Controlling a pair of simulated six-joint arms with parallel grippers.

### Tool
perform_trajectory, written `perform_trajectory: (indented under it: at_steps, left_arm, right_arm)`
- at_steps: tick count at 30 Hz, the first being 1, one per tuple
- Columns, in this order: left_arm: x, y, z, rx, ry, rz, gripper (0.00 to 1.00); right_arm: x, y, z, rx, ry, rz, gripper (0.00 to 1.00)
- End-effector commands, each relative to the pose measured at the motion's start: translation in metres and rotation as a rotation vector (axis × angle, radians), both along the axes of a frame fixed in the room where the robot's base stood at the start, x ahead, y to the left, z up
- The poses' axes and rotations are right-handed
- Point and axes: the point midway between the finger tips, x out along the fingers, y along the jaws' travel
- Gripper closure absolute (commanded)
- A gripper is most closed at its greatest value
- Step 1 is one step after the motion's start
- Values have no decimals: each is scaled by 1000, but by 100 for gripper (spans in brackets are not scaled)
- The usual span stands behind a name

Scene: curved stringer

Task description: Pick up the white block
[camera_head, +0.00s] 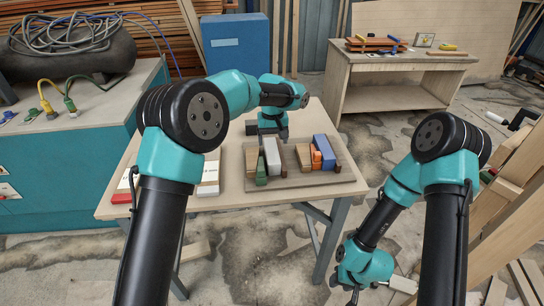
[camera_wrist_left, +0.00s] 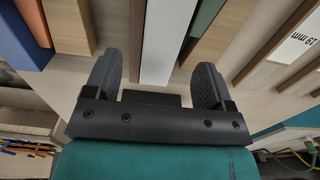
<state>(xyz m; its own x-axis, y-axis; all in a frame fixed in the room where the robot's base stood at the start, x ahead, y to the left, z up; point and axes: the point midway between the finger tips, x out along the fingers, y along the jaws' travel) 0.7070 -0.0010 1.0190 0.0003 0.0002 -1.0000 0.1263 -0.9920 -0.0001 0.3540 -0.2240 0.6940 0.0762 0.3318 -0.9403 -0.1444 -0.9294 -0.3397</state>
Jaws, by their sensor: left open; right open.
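The white block (camera_head: 272,157) stands among other blocks on a wooden board (camera_head: 330,181) on the table. In the left wrist view, the white block (camera_wrist_left: 157,45) runs away from me between two open fingers. My left gripper (camera_head: 275,135) is at the far end of the white block, partly hidden by its own arm. The left wrist view shows the left gripper (camera_wrist_left: 158,70) open, with the near end of the block between its fingertips and no clear contact. My right gripper (camera_head: 356,293) hangs low in front of the table, away from the blocks; its tips are near the frame's bottom edge.
A green block (camera_head: 261,171) is close beside the white one, with a wooden block (camera_head: 250,160) beyond it. Orange (camera_head: 316,157) and blue (camera_head: 324,150) blocks stand to the right. A box (camera_head: 209,178) lies on the table at left. The table's front right is bare.

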Motion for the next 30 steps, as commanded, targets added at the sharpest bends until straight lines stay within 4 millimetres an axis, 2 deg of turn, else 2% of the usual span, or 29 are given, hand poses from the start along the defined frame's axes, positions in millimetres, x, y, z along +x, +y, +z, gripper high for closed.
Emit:
perform_trajectory:
  at_steps: [6,10,26,30]
  left_arm:
    - [-2,3,-30,1,3,1,23]
    - [-2,3,-43,-1,3,1,23]
    - [-2,2,-46,-1,2,0,23]
    - [-2,2,-46,-1,2,0,37]
  right_arm:
    - [0,0,0,0,0,0,57]
    - [0,0,0,0,0,0,57]
    - [0,0,0,0,0,0,57]
    - [0,0,0,0,0,0,57]
